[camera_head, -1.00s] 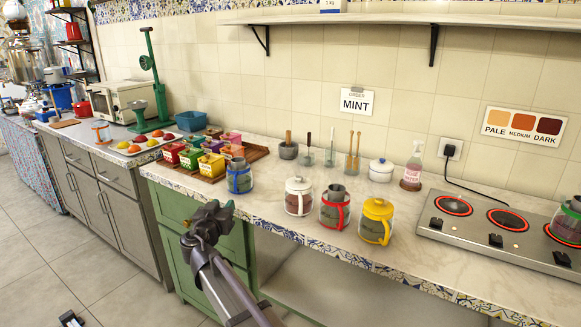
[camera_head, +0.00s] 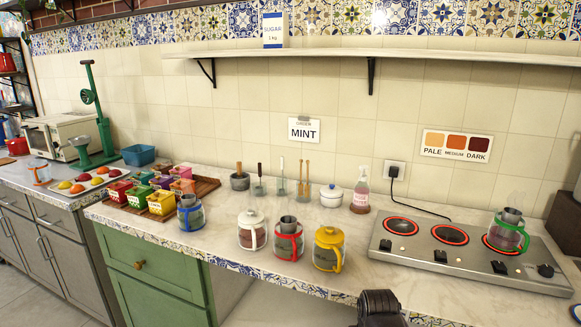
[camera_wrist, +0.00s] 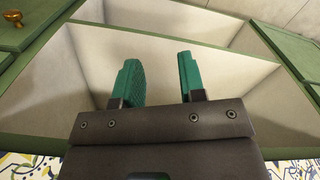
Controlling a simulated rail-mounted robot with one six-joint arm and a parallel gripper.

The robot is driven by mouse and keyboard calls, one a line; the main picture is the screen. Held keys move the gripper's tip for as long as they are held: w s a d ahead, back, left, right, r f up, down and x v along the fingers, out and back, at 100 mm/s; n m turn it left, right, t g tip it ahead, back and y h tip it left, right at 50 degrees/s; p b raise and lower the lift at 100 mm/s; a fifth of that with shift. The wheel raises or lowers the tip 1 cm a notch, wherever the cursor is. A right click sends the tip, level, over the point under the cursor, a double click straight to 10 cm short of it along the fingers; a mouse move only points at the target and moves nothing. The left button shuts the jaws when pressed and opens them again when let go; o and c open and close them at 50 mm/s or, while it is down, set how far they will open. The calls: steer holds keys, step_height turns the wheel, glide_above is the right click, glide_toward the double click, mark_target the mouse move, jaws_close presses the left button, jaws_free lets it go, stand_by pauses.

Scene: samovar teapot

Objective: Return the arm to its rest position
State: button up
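My gripper (camera_wrist: 158,66) shows in the wrist view with its two green fingers apart and nothing between them. It faces the pale open compartment under the counter, framed in green. In the head view only a dark part of my arm shows at the bottom edge, in front of the counter; the fingers are hidden there.
Along the counter (camera_head: 225,285) stand a white jar (camera_head: 252,235), a red-banded jar (camera_head: 289,245), a yellow jar (camera_head: 328,255) and a blue-banded jar (camera_head: 190,217). A stove (camera_head: 465,255) at right carries a green-handled jar (camera_head: 508,236). A green cabinet (camera_head: 160,285) stands below left.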

step_height(320, 180, up, 17)
steer(key=p, duration=1.4)
steer(key=shift+r, duration=0.15)
steer(key=shift+o, duration=1)
steer(key=shift+a+f, duration=0.1)
steer(key=shift+f, duration=0.15)
steer(key=o, duration=1)
